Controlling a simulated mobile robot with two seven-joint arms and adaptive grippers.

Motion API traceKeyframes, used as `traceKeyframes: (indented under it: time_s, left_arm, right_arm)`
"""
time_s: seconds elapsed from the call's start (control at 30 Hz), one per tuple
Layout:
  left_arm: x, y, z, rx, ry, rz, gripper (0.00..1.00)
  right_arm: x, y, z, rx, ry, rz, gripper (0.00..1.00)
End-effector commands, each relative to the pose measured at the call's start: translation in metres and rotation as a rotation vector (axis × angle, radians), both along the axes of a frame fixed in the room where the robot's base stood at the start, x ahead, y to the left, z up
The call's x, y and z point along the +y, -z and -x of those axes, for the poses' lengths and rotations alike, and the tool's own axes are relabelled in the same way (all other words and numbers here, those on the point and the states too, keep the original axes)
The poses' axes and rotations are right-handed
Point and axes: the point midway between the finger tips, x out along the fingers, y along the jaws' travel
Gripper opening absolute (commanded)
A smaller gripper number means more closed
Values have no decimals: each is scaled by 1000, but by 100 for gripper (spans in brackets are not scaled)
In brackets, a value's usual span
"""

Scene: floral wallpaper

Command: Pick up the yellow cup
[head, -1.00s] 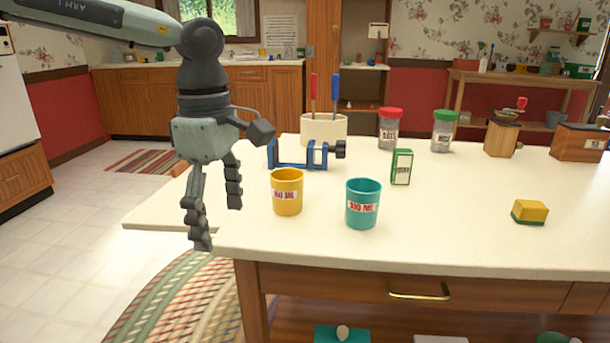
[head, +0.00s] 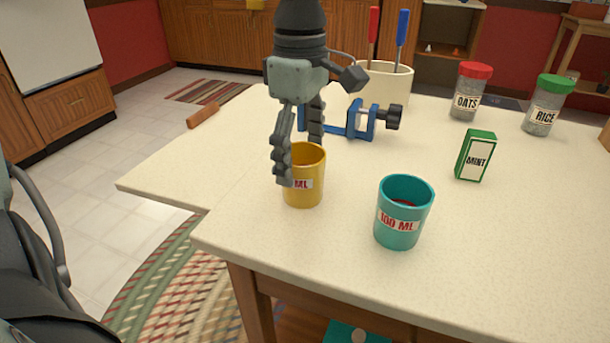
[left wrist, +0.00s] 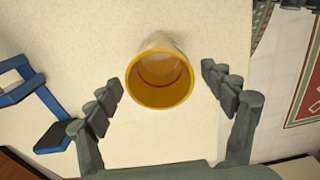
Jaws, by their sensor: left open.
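The yellow cup (head: 305,192) stands upright on the table near its left front corner, with a red and white label on its side. My left gripper (head: 299,160) is at the cup from above and behind, one finger in front of part of the cup's left side. In the left wrist view the cup (left wrist: 160,102) shows its open mouth, between and slightly beyond the fingertips of the open gripper (left wrist: 165,85). Gaps show between the cup and both fingers in that view. My right gripper does not show.
A teal cup (head: 402,232) stands to the right of the yellow cup. A blue clamp (head: 360,122) lies behind it, with a cream holder (head: 384,86) of tools further back. A green mint box (head: 475,156), oats jar (head: 469,94) and rice jar (head: 547,106) stand to the right.

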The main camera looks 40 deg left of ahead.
Motion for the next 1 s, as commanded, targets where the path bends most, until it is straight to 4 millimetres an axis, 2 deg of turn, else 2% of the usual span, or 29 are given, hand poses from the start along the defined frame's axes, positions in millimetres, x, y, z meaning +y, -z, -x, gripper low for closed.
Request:
traceKeyframes:
  time_s: [0.2, 0.3, 0.57, 0.67, 1.0]
  left_arm:
    - [-3, 34, 2, 4, 1, -1, 82]
    - [-3, 43, 2, 3, 1, 0, 82]
    - [-3, 46, 1, 0, 0, 0, 82]
    - [-3, 45, 1, 0, 0, 0, 72]
    - [-3, 45, 1, 0, 1, 0, 30]
  right_arm:
    - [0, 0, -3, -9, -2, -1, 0]
    - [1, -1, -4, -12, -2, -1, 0]
    - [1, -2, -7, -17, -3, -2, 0]
    - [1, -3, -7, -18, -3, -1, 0]
    - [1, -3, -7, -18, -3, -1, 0]
